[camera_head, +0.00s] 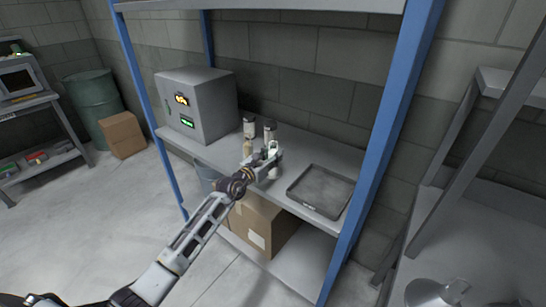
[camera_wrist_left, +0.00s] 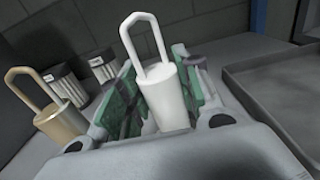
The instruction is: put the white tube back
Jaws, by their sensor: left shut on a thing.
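The white tube (camera_wrist_left: 166,98), a cylinder with a tall loop handle, stands between the green-padded fingers of my left gripper (camera_wrist_left: 160,100) in the left wrist view. The gripper is shut on it. In the head view my left gripper (camera_head: 266,162) is over the front of the shelf, between the jars and the black tray. A tan tube (camera_wrist_left: 62,116) of the same shape, with its own loop handle, is left of the gripper; it also shows in the head view (camera_head: 247,149). Whether the white tube touches the shelf is unclear. My right gripper is not in view.
Two dark-labelled jars (camera_head: 249,126) (camera_head: 270,131) stand behind the tubes. A grey box with lit displays (camera_head: 198,105) is at left. A shallow black tray (camera_head: 341,211) lies at right. Blue posts (camera_head: 376,150) flank the shelf. A cardboard box (camera_head: 258,228) sits below.

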